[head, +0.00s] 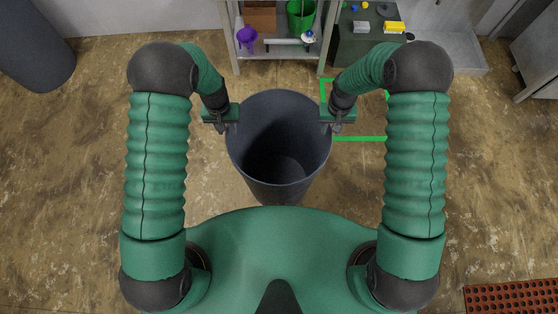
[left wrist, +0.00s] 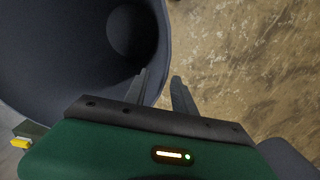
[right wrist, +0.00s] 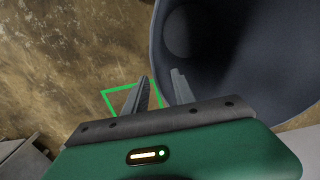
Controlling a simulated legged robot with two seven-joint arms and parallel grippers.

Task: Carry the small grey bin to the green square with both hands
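The grey bin (head: 280,185) is a dark, open-topped round tub in front of my body, between my two grippers. The head view does not show clearly whether it touches the floor. My left gripper (head: 228,124) is at its left rim, with one finger inside and one outside; the fingers (left wrist: 160,75) stand apart. My right gripper (head: 337,124) straddles the right rim likewise, and its fingers (right wrist: 160,76) also show a gap around the wall. The green square (head: 358,138) is an outline on the floor behind and right of the bin, partly hidden by my right arm.
A shelf unit (head: 278,53) with a purple jug (head: 246,36) and a green bucket (head: 300,14) stands at the back. A grey basin (head: 455,55) is at the back right. A red perforated mat (head: 515,296) lies at the lower right. The floor between is bare.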

